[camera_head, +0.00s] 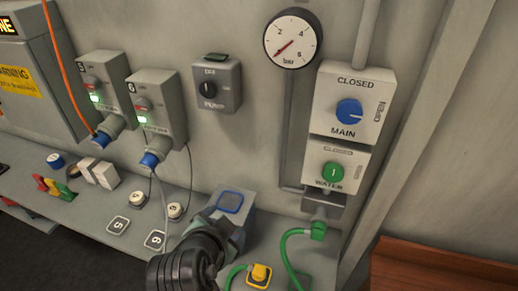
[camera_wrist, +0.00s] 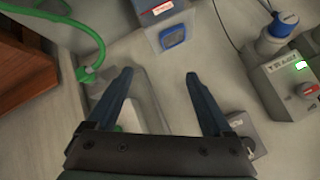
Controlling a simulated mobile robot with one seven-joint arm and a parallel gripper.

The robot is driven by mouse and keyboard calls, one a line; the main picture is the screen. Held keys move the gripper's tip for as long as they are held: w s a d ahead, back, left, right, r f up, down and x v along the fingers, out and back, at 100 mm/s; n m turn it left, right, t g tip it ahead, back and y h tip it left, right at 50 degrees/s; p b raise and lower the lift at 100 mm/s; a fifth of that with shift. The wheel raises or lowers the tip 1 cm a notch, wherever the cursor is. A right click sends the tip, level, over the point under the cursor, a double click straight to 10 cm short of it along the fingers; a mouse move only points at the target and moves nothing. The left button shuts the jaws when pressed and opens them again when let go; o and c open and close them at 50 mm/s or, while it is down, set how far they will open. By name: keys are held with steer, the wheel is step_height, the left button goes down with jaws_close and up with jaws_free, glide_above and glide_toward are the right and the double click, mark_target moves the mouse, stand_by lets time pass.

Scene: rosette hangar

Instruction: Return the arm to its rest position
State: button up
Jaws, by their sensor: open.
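My gripper (camera_wrist: 160,75) shows in the wrist view with its two dark fingers spread apart and nothing between them. In the head view, my dark arm (camera_head: 185,268) reaches in at the bottom centre, in front of the shelf. It partly covers a grey box (camera_head: 240,206) with a blue-framed square on top. This box also shows at the top of the wrist view (camera_wrist: 172,34), beyond the fingertips and apart from them. The fingertips are mostly hidden in the head view.
The shelf (camera_head: 95,222) runs along the wall, with blocks and numbered tags. Socket boxes 5 (camera_head: 103,85) and 6 (camera_head: 158,100) hold blue plugs. A gauge (camera_head: 292,40), MAIN panel (camera_head: 348,105) and WATER panel (camera_head: 335,170) are right. A green hose (camera_head: 284,255) hangs beside my arm.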

steer(key=w+d+r+n+t, duration=0.1)
steer(key=w+r+t, duration=0.15)
steer(key=r, duration=0.55)
steer(key=w+d+r+n+t+y, duration=0.1)
steer(key=r+n+t, duration=0.15)
steer(key=r, duration=0.55)
steer(key=w+d+r+n+t, duration=0.1)
steer(key=r+t, duration=0.3)
steer(key=r, duration=0.5)
steer(key=s+d+r+n+t+b, duration=0.1)
steer(key=s+r+t, duration=0.3)
steer(key=r, duration=0.7)
steer(key=s+d+r+n+t+b, duration=0.1)
steer(key=s+d+r+n+t, duration=0.1)
steer(key=s+r+t, duration=0.3)
steer(key=s+r+n, duration=0.1)
steer(key=s+r, duration=0.2)
steer(key=r, duration=0.3)
steer(key=shift+s+d+r, duration=0.35)
steer(key=shift+s+d, duration=0.05)
